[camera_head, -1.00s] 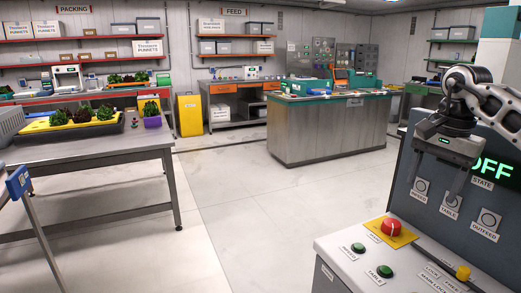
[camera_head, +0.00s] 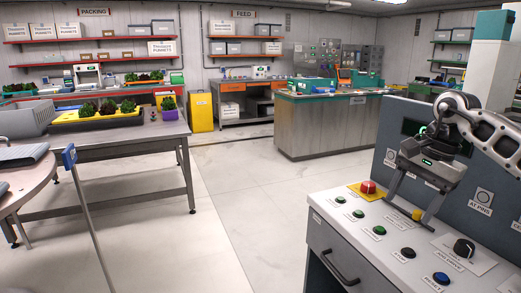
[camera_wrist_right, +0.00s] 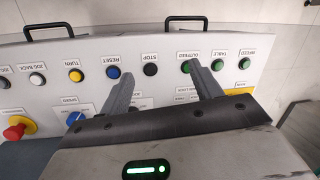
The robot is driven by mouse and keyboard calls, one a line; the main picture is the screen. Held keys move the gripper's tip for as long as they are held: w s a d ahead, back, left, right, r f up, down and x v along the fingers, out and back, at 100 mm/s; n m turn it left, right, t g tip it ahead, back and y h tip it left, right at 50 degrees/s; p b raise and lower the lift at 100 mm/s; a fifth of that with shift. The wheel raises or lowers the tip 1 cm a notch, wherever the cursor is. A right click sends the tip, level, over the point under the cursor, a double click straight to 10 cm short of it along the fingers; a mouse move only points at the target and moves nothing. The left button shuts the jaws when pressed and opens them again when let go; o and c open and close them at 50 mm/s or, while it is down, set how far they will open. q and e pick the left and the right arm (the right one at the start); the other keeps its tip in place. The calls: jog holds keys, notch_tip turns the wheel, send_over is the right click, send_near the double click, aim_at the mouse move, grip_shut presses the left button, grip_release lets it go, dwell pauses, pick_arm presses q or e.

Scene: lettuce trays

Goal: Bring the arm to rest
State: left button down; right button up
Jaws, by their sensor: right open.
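My right gripper (camera_head: 407,210) is open and empty. Its fingers point down over the sloping button desk of the control console (camera_head: 335,232). In the right wrist view the two fingers of the gripper (camera_wrist_right: 160,70) are spread apart over the row of buttons, with nothing between them. I cannot tell whether the fingertips touch the desk. My right arm (camera_head: 480,125) comes in from the right edge and hides part of the console's upright panel and its dark display. My left gripper is out of view.
The console has a red button (camera_head: 368,187) on a yellow plate, green buttons (camera_head: 379,230), a black knob (camera_head: 464,248) and a blue button (camera_head: 441,278). A steel table (camera_head: 120,148) with a lettuce tray (camera_head: 95,122) stands left. The floor between is clear.

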jog(key=s+a+f+m+t+y, duration=0.1)
jog(key=s+a+f+m+y, duration=0.2)
jog(key=a+m+y, duration=0.5)
jog(key=s+a+f+m+t+y, duration=0.1)
jog(key=s+a+f+m+y, duration=0.2)
jog(key=a, duration=0.9)
jog(key=s+a+f+m+t+y, duration=0.2)
jog(key=s+a+f+m+y, duration=0.15)
jog(key=a+m+y, duration=0.45)
jog(key=s+d+f+n+t+h, duration=0.2)
jog(key=s+d+f+n+h, duration=0.2)
jog(key=n, duration=0.6)
jog(key=s+d+f+n+t+h, duration=0.1)
jog(key=s+d+f+n+h, duration=0.3)
jog(key=s+f+n+h, duration=0.3)
jog(key=s+d+f+n+t+h, duration=0.2)
jog(key=s+d+f+n+h, duration=0.2)
jog(key=n, duration=1.1)
notch_tip(320, 180, down, 7)
jog(key=s+h, duration=0.1)
jog(key=h, duration=0.2)
jog(key=shift+s+t, duration=0.3)
jog(key=shift+s, duration=0.05)
jog(key=shift+n, duration=0.3)
